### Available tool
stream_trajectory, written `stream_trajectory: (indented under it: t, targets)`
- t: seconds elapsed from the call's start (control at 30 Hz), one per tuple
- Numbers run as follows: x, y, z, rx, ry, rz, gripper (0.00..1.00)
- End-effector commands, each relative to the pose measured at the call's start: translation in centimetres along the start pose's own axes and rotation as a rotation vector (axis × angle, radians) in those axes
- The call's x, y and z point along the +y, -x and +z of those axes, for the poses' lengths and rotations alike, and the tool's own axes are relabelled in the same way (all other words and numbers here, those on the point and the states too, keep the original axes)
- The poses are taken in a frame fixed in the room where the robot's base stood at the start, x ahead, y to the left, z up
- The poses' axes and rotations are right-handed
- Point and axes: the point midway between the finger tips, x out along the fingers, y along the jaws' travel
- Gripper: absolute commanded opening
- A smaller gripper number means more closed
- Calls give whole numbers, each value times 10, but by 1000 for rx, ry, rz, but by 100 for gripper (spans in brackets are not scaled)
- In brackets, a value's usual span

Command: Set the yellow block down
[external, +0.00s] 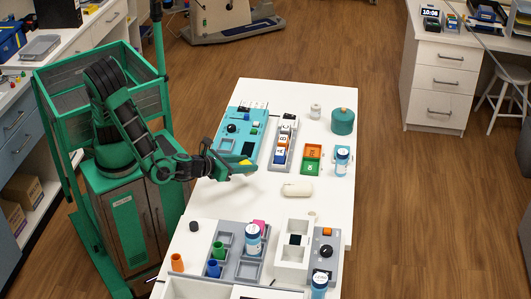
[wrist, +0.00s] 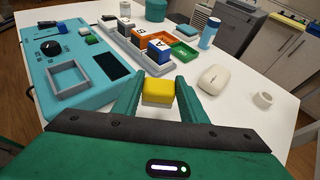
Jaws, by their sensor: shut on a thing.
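The yellow block (wrist: 158,90) is held between the two green fingers of my gripper (wrist: 158,92) in the wrist view. It has a yellow top and a paler lower part. In the external view my gripper (external: 246,166) is at the left edge of the white table, by the near end of the teal panel, with the yellow block (external: 246,162) showing at its fingers. It appears to be above the tabletop, but I cannot tell the exact gap.
The teal panel (external: 240,139) has a dial and a grey square frame (wrist: 75,80). A grey rack (external: 281,157) holds lettered blocks. Orange and green trays (external: 311,168) and a cream rounded object (external: 297,189) are to the right. White tabletop (external: 235,200) is clear nearer the camera.

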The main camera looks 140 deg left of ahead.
Motion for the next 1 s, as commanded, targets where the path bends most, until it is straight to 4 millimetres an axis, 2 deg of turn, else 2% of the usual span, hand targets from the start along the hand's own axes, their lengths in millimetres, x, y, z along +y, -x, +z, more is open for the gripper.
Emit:
stream_trajectory:
  t: [0.27,0.5,0.9,0.93,1.0]
  targets:
    - [-5,-1,-14,0,-2,2,17]
    - [-5,-12,-40,-1,-3,2,17]
    - [-5,-14,-45,0,0,1,17]
    - [-5,-14,-45,0,0,0,43]
    - [-5,-14,-45,0,0,0,57]
